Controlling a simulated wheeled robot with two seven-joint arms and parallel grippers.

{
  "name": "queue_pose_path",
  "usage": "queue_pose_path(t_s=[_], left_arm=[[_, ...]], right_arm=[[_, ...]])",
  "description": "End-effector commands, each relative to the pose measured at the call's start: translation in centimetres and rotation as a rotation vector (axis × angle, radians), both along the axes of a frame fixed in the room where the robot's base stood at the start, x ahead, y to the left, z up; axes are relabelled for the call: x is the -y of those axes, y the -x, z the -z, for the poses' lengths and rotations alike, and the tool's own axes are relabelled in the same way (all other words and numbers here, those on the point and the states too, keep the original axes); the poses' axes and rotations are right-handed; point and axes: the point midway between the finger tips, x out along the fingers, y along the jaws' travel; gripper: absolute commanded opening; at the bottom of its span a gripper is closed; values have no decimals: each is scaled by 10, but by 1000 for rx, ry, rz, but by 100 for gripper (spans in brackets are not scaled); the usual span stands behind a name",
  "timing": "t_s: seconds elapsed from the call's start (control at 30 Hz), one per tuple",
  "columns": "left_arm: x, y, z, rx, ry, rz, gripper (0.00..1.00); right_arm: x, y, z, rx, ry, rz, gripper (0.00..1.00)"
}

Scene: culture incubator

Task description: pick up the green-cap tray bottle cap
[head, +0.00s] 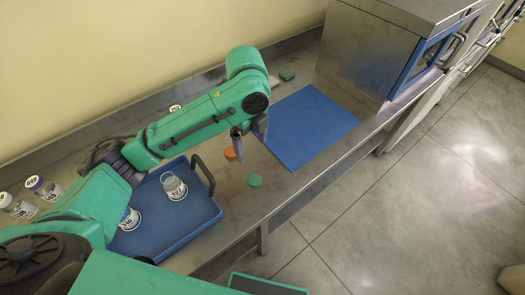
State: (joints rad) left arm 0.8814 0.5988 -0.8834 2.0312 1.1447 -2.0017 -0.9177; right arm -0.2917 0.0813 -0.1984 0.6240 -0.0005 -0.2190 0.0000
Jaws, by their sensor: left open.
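A green cap (254,180) lies on the metal bench, to the right of the blue tray (198,228) and near the bench's front edge. An orange cap (230,153) lies a little behind it. A bottle that looks uncapped (174,187) stands in the tray. A second bottle (130,218) in the tray is partly hidden by my arm. My left gripper (250,138) is open and points down above the bench, behind the green cap and apart from it. Nothing shows between its fingers. My right gripper is not in view.
A blue mat (312,126) lies to the right of the gripper. A metal incubator (372,45) stands at the bench's far end. The tray's dark handle (204,174) rises near the caps.

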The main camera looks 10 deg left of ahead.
Motion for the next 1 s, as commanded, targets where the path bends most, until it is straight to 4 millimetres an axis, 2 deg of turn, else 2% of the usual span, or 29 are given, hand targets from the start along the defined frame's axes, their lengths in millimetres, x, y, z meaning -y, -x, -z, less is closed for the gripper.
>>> queue_pose_path(t_s=[0.07,0.13,0.3,0.43,0.57,0.73,0.83,1.0], left_arm=[[-1,3,3,-4,-10,13,89],[-1,4,15,-8,-11,14,89],[-1,4,59,-8,-10,11,89],[0,4,84,-3,-8,11,89],[2,5,99,-5,-8,11,89],[6,7,132,-3,-8,10,89],[6,7,143,-1,-9,11,89],[6,7,144,1,-8,11,89]], right_arm=[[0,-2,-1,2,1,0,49],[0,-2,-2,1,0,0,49],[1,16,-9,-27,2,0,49],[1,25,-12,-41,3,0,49],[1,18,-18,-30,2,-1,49],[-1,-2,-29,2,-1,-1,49],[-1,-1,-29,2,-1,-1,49],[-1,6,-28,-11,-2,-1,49]])
